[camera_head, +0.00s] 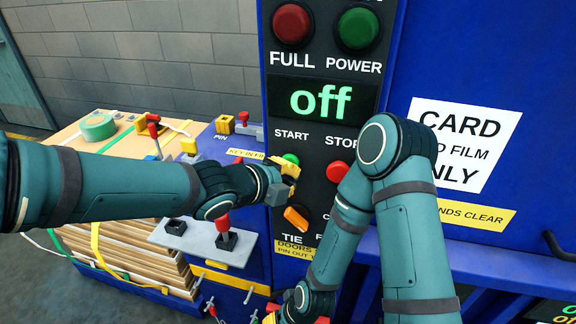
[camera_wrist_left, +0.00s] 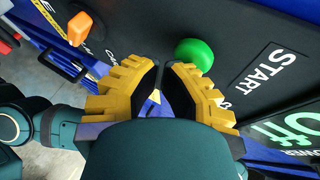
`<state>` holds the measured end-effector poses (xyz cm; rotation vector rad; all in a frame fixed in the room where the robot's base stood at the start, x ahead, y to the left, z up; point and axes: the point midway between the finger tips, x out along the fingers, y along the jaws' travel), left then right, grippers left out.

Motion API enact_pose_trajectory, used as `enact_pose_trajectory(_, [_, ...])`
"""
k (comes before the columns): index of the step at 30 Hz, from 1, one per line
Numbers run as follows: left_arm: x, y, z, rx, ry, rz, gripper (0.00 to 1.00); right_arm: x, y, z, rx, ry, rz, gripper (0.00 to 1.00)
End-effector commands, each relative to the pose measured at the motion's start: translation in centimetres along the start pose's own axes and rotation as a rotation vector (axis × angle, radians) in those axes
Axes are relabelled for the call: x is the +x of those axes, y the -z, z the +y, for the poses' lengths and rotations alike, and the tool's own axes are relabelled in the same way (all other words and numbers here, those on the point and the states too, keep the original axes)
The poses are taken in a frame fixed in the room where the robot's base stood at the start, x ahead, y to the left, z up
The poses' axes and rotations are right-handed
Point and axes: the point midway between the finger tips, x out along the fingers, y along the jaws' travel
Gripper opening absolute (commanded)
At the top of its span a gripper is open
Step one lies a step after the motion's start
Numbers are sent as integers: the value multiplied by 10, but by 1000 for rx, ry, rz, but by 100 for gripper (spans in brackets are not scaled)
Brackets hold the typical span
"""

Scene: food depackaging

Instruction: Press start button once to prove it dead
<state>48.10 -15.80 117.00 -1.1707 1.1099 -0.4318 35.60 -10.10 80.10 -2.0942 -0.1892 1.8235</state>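The green START button (camera_head: 291,159) is on the dark control panel, under a display (camera_head: 323,100) that reads "off" in green. My left gripper (camera_head: 289,176) is in front of the panel, just below the START button, and partly overlaps it. In the left wrist view, the yellow fingers with black pads (camera_wrist_left: 165,74) stand a narrow gap apart with nothing between them. The green START button (camera_wrist_left: 194,54) shows beyond the right finger. I cannot tell whether they touch.
The red STOP button (camera_head: 337,171) is right of START, with an orange switch (camera_head: 296,218) below. Red FULL (camera_head: 292,23) and green POWER (camera_head: 358,27) buttons are above the display.

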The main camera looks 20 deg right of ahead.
Motion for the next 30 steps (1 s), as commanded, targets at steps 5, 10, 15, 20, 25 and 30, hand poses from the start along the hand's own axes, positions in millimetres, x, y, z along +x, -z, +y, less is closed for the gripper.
enact_pose_trajectory(5, [0,0,0,-1,1,-1,0,0,0,0,0,0,0,47])
enact_pose_trajectory(10, [-4,2,2,0,1,-1,0,2,0,1,0,0,0,47])
enact_pose_trajectory(15, [-12,5,7,0,1,-2,0,6,-1,2,0,0,0,47])
enact_pose_trajectory(20, [-16,8,9,-1,0,-1,0,7,-1,3,0,0,0,47])
enact_pose_trajectory(25, [-16,8,9,-1,0,-1,0,6,-1,2,0,0,0,47])
enact_pose_trajectory(30, [-18,9,10,0,1,-1,0,7,-1,3,0,0,0,47])
